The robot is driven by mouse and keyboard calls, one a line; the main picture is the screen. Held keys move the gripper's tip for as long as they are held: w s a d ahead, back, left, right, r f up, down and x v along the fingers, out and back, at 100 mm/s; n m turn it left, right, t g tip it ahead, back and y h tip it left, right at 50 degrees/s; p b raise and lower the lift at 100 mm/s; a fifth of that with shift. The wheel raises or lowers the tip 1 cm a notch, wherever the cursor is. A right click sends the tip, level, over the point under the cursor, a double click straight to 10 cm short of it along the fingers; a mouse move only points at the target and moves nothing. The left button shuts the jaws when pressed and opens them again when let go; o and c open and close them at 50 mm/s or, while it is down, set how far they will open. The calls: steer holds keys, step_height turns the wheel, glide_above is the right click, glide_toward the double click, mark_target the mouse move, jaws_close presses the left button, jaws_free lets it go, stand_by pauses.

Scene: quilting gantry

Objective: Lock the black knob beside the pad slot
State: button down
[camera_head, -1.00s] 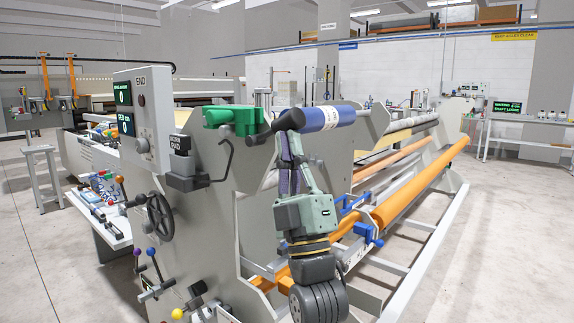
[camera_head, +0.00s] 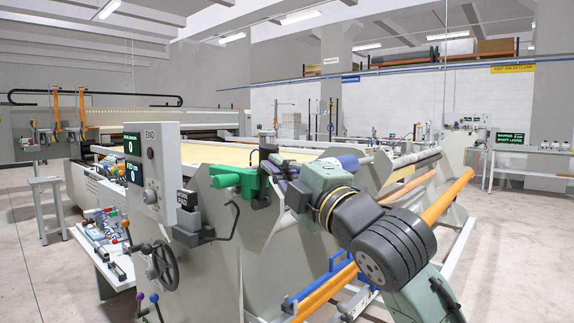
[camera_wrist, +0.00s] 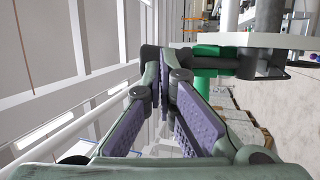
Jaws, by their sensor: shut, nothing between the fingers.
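In the wrist view, my purple-padded fingers (camera_wrist: 165,75) are together beside a dark rounded end (camera_wrist: 150,54) and the green clamp (camera_wrist: 206,65); contact is unclear.
A control box (camera_head: 153,172) and black handwheel (camera_head: 163,266) are left of the pad holder. A dark hook (camera_head: 234,220) sticks out below the clamp. Orange rollers (camera_head: 445,197) run along the frame. Open floor lies at the right.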

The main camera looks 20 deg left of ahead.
steer(key=shift+w+a+r, duration=0.15)
steer(key=shift+a+r, duration=0.05)
steer(key=shift+a, duration=0.25)
steer(key=shift+w+a+r, duration=0.15)
steer(key=shift+a+r, duration=0.05)
steer(key=shift+a, duration=0.2)
steer(key=shift+r, duration=0.1)
